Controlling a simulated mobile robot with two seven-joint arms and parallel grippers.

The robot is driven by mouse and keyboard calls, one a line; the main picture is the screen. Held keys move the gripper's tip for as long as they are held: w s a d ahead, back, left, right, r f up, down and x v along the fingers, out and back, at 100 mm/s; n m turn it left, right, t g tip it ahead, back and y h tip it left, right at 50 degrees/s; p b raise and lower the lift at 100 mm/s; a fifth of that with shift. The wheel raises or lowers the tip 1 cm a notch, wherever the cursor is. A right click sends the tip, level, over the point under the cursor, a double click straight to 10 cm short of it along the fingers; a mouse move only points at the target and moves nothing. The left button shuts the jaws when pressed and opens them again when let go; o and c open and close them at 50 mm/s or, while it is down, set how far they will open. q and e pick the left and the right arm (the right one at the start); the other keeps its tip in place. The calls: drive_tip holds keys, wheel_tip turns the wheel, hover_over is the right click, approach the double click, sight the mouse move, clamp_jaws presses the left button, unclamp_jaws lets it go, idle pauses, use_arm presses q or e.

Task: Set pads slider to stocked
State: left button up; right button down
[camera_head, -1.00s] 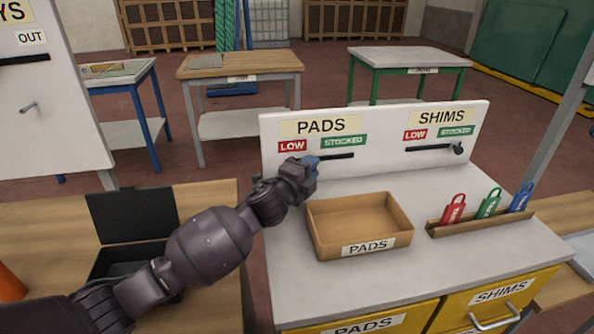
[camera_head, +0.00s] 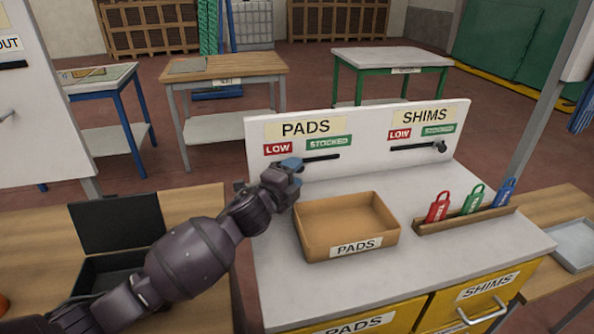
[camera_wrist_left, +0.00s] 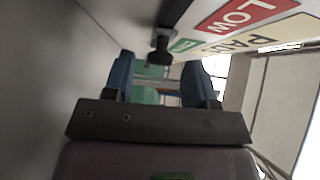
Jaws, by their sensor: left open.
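The pads slider is on the white upright board (camera_head: 358,125), below the PADS sign, with red LOW at left and green STOCKED at right. Its dark slot (camera_head: 322,157) shows right of my left gripper (camera_head: 292,164). The slider knob is hidden behind the gripper in the head view. In the left wrist view a dark knob (camera_wrist_left: 161,48) shows between and beyond the two blue fingers of my left gripper (camera_wrist_left: 160,70). These fingers stand apart, open, with a gap to the knob on both sides. I cannot tell the exact depth. My right gripper is not in view.
An open cardboard PADS box (camera_head: 347,225) stands on the grey counter (camera_head: 290,290), close below my left gripper. A rack (camera_head: 467,221) with red, green and blue tags is at right. The SHIMS slider knob (camera_head: 440,147) sits at its slot's right end.

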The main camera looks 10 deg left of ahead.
use_arm(q)
drive_tip(key=v, duration=0.9)
